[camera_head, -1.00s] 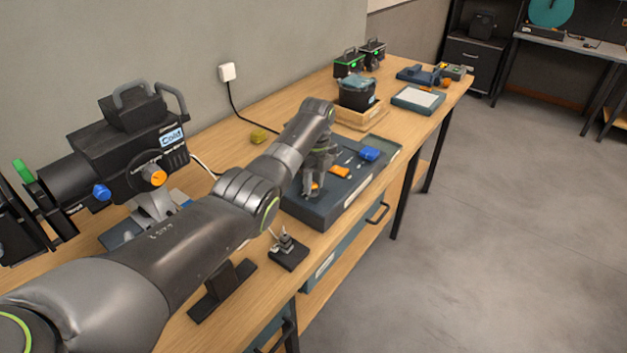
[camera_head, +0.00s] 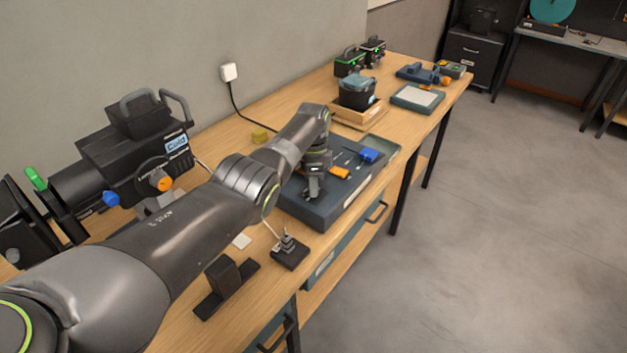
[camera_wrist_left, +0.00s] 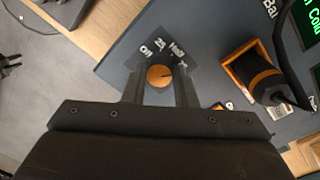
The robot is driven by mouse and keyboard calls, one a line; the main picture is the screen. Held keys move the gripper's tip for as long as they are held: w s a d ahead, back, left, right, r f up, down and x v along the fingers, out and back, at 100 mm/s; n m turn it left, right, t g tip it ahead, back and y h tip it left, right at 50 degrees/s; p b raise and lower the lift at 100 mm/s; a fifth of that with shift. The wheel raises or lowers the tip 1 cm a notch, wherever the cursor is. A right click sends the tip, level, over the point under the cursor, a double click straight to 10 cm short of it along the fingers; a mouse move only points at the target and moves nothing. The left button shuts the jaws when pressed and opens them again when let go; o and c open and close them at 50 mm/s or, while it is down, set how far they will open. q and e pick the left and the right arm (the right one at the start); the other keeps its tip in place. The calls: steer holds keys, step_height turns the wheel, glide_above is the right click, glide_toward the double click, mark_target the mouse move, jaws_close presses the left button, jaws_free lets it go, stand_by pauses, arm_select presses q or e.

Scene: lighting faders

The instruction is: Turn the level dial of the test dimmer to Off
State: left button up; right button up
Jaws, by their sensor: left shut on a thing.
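The test dimmer appears to be the dark blue-grey console (camera_head: 338,206) on the workbench. Its orange level dial (camera_wrist_left: 158,75) shows in the left wrist view, with white markings around it, including Off and Half. I cannot tell which mark the dial points to. My left gripper (camera_wrist_left: 159,88) is shut on the dial, one finger on each side. In the head view the left gripper (camera_head: 313,192) reaches down onto the console's near-left part, and the dial is hidden there. My right gripper is not in view.
A black lamp (camera_head: 125,165) stands left of my arm. A wooden tray (camera_head: 345,117) with a dark container lies beyond. A small black stand (camera_head: 289,252) is near the front edge.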

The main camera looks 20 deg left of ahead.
arm_select(q)
steer(key=n, duration=0.2)
steer(key=n+p, duration=0.1)
steer(key=shift+a+r+n, duration=0.1)
steer(key=shift+r+n, duration=0.1)
steer(key=shift+n, duration=0.2)
steer(key=n+p, duration=0.1)
steer(key=n, duration=0.2)
steer(key=shift+n, duration=0.3)
steer(key=n+p, duration=0.1)
steer(key=n, duration=0.2)
steer(key=shift+n, duration=0.3)
steer(key=n+p, duration=0.1)
steer(key=n, duration=0.2)
steer(key=shift+n+t+p, duration=0.3)
steer(key=shift+p, duration=0.1)
steer(key=n+p, duration=0.1)
steer(key=n, duration=0.4)
steer(key=n+p, duration=0.1)
steer(key=n, duration=0.4)
steer(key=shift+t, duration=0.3)
steer(key=shift+n, duration=0.3)
